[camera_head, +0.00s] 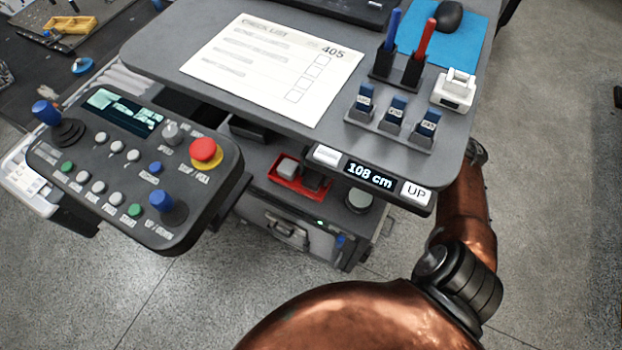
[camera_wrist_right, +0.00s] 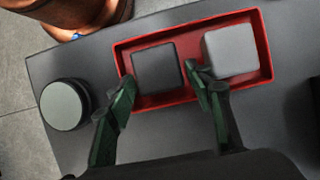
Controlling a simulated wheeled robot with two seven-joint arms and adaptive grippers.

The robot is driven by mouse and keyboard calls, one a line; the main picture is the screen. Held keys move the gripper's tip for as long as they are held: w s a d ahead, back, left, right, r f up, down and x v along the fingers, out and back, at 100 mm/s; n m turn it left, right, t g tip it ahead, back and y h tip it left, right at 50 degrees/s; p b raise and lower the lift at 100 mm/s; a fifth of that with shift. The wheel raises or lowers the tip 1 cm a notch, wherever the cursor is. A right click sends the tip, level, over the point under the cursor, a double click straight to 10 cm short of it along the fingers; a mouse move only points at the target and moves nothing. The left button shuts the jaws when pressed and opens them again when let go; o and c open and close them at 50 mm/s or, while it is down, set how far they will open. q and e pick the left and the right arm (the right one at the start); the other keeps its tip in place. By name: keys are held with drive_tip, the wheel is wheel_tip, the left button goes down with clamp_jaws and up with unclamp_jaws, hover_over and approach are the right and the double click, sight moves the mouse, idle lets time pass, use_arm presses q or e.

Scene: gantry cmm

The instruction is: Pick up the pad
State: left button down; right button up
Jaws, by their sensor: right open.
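A dark grey square pad (camera_wrist_right: 157,65) lies in a red tray (camera_wrist_right: 262,45), beside a light grey square pad (camera_wrist_right: 230,50). The tray also shows in the head view (camera_head: 271,175), on a cabinet top under the desk. My right gripper (camera_wrist_right: 161,78) is open in the right wrist view. Its green fingertips are on either side of the dark pad, the right one between the two pads. Whether they touch the dark pad, I cannot tell. The desk hides this gripper in the head view. My left gripper is out of view.
A round puck (camera_wrist_right: 65,104) stands beside the tray on the cabinet top. The desk (camera_head: 200,85) overhangs the cabinet, with a height display (camera_head: 369,176) on its front edge. A control panel (camera_head: 130,165) juts out at left.

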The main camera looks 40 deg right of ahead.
sight(312, 178)
drive_tip(key=shift+a+f, duration=0.15)
drive_tip(key=shift+f, duration=0.2)
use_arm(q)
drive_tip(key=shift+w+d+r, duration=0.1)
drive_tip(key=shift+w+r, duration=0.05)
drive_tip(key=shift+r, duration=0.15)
use_arm(e)
drive_tip(key=c, duration=0.9)
drive_tip(key=shift+c, duration=0.2)
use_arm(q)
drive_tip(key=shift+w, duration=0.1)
use_arm(e)
drive_tip(key=shift+r, duration=0.2)
